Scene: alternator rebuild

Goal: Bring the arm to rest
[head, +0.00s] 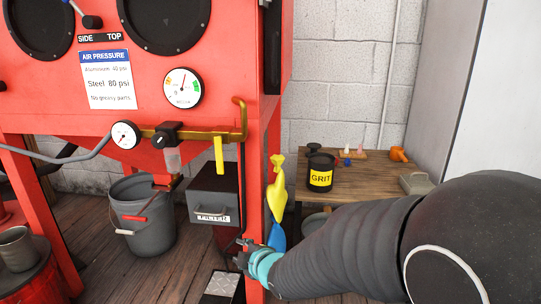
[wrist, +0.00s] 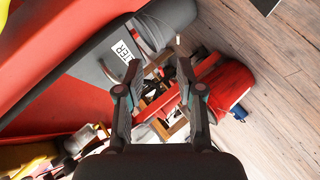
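My gripper (wrist: 159,78) is open in the wrist view, with its two fingers apart and nothing held between them. In the head view my gripper (head: 243,256) is low, at the front right leg of the red blast cabinet (head: 150,90), below the grey filter box (head: 214,197). I cannot tell whether it touches the leg. My arm (head: 340,250) reaches in from the right side, stretched out forward and low. In the wrist view the filter box (wrist: 110,60) and a grey bucket (wrist: 170,18) lie beyond the fingers.
A wooden bench (head: 350,183) with a black GRIT can (head: 320,173) stands at the back right. A yellow glove (head: 277,183) hangs beside the cabinet leg.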

